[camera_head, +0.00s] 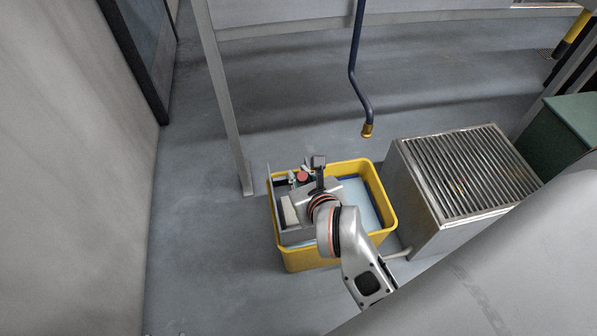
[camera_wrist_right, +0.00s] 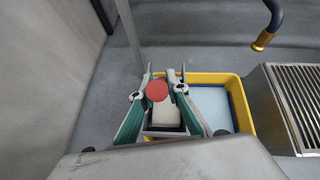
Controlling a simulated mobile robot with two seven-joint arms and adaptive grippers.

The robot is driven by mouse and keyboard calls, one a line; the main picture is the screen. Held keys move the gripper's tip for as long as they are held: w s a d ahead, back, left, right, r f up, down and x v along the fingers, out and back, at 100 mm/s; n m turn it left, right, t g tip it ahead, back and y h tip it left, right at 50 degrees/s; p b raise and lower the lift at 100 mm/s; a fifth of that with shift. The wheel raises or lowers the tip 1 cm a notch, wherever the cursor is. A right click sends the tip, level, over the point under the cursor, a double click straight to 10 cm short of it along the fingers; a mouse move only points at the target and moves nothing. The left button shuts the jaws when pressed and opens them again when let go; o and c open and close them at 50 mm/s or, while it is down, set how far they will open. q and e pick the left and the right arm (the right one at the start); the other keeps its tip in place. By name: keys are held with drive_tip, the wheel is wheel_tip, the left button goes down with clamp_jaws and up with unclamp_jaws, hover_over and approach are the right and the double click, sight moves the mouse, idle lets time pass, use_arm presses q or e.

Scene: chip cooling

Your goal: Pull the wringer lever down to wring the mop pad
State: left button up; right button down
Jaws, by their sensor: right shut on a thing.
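The yellow bucket (camera_head: 384,202) stands on the floor with light blue water in its right part. A grey wringer (camera_head: 280,187) sits in its left part. The lever's red round end (camera_head: 303,176) shows between the fingers of my right gripper (camera_head: 306,174). In the right wrist view the red end (camera_wrist_right: 157,90) lies between the two teal-sided fingers, and my right gripper is shut on the lever. A pale block (camera_head: 289,211) shows at the wringer's left side; I cannot tell whether it is the mop pad. My wrist hides much of the wringer. My left gripper is out of view.
A metal box with a slatted grate top (camera_head: 465,172) stands close to the bucket's right. A blue hose with a brass end (camera_head: 367,130) hangs above and behind. A grey post (camera_head: 228,110) stands behind left. The floor on the left is clear.

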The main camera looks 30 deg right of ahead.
drive_tip(key=shift+f, duration=0.15)
drive_tip(key=c, duration=2)
unclamp_jaws()
drive_tip(key=shift+o, duration=0.2)
drive_tip(key=v, duration=0.7)
drive_tip(key=shift+s, duration=0.2)
